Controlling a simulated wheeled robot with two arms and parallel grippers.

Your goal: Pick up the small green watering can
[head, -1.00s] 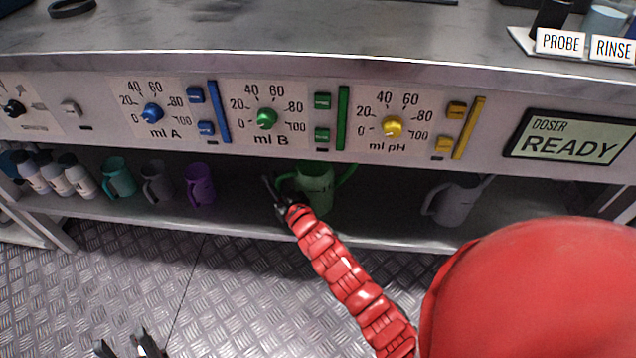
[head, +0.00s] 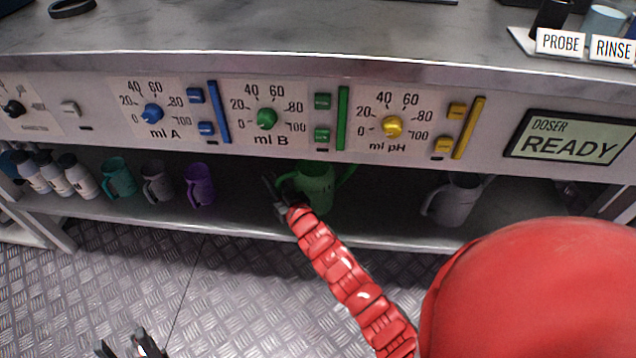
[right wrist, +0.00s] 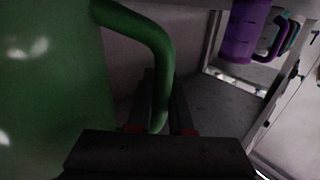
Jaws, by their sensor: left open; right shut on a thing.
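The small green watering can (head: 319,187) stands on the low shelf under the counter, below the "ml B" dial, with its spout up to the right. My right gripper (head: 274,188) is at its left side, where the handle is. In the right wrist view the green handle (right wrist: 158,75) runs down between the two fingers of my right gripper (right wrist: 157,122), which is shut on it. The can's body (right wrist: 50,90) fills the left of that view. My left gripper (head: 130,345) is open and empty, low over the floor at the bottom left.
A grey watering can (head: 455,203) stands to the right on the same shelf (head: 250,222). The dial panel (head: 210,148) hangs close above the cans.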

